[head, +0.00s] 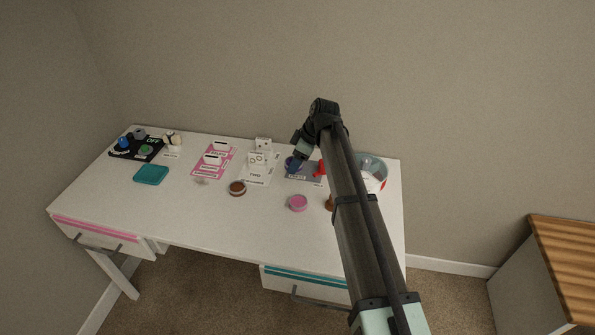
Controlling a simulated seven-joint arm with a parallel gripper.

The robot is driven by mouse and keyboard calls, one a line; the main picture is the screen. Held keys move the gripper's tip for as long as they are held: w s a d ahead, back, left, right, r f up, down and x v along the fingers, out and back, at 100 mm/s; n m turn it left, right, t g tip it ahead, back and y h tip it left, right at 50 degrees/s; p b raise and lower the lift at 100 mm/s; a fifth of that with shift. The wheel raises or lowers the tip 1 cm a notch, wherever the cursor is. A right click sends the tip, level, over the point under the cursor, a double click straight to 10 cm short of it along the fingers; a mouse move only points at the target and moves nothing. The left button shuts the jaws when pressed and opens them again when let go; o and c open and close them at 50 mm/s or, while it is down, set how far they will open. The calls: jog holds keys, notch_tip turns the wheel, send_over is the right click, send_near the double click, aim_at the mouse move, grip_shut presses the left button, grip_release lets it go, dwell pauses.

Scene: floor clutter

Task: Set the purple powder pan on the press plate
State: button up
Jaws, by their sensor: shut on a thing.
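My gripper (294,165) is at the back of the white desk, right of the middle, reaching down at the left part of the grey-purple press plate (304,178). It is shut on a small dark purple thing, which looks like the purple powder pan (289,161). The fingers partly cover the pan. I cannot tell whether the pan touches the plate or hangs just above it. A red part (320,168) stands at the plate's right side, close to my arm.
A pink pan (298,203) and a brown pan (237,188) lie on the desk in front. Left stand white blocks on a white card (256,180), a pink card (208,173), a teal case (151,174) and a black panel (124,153). A bowl (376,168) is right, partly behind my arm.

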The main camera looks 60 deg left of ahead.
send_over(305, 169)
jog(key=shift+n, duration=0.4)
jog(key=shift+f, duration=4.65)
jog(key=shift+f, duration=0.15)
jog(key=o, duration=1.1)
jog(key=shift+o, duration=0.2)
jog(key=v, duration=1.2)
jog(key=shift+r, duration=0.2)
jog(key=shift+w+a, duration=0.1)
